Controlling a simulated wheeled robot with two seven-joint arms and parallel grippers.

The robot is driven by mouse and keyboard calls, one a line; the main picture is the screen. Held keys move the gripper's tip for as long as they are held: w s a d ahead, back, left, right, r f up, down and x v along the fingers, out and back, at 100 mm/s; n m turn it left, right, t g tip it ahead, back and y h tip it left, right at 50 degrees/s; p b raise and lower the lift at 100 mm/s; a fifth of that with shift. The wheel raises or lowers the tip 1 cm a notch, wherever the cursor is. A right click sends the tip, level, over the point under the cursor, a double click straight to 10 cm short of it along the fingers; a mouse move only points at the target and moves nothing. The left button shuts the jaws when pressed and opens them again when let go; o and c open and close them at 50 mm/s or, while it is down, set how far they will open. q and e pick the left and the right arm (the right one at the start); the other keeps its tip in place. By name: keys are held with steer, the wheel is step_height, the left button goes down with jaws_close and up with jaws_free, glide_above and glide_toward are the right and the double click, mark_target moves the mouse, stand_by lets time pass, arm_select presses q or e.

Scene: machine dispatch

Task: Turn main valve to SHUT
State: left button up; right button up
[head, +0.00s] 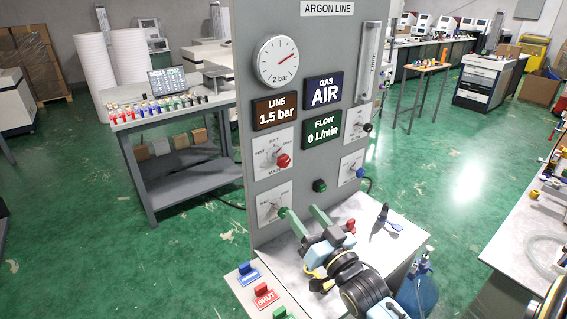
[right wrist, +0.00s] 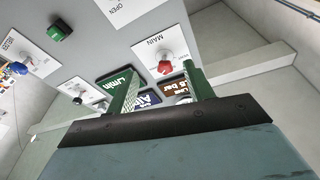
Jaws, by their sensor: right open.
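The main valve's red knob (head: 283,159) sits on a white plate labelled MAIN at the left of the grey ARGON LINE panel (head: 262,110). Its exact pointing is too small to read. The knob also shows in the right wrist view (right wrist: 165,68), between the finger directions and beyond the tips. My right gripper (head: 300,210) is open and empty, with green fingers, below the main valve in front of the panel. One fingertip covers part of the lower left valve plate (head: 270,199). It also shows in the wrist view (right wrist: 160,76). My left gripper is not in view.
A round gauge (head: 278,61), LINE 1.5 bar (head: 275,112), GAS AIR (head: 324,91) and FLOW 0 L/min (head: 321,130) displays are on the panel. A green knob (head: 320,186) is near the fingers.

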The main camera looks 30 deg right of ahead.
mark_target(285, 164)
steer(key=w+r, duration=0.2)
steer(key=w, duration=0.2)
steer(key=w+d+r+t+p, duration=0.1)
steer(key=w+r, duration=0.2)
steer(key=w, duration=0.1)
steer(key=w+r+t+p, duration=0.1)
steer(key=w+r, duration=0.1)
steer(key=w, duration=0.2)
steer(key=shift+w+d+r, duration=0.2)
steer(key=shift+d+r, duration=0.1)
steer(key=shift+d, duration=0.05)
steer(key=c, duration=1)
steer(key=shift+o, duration=0.2)
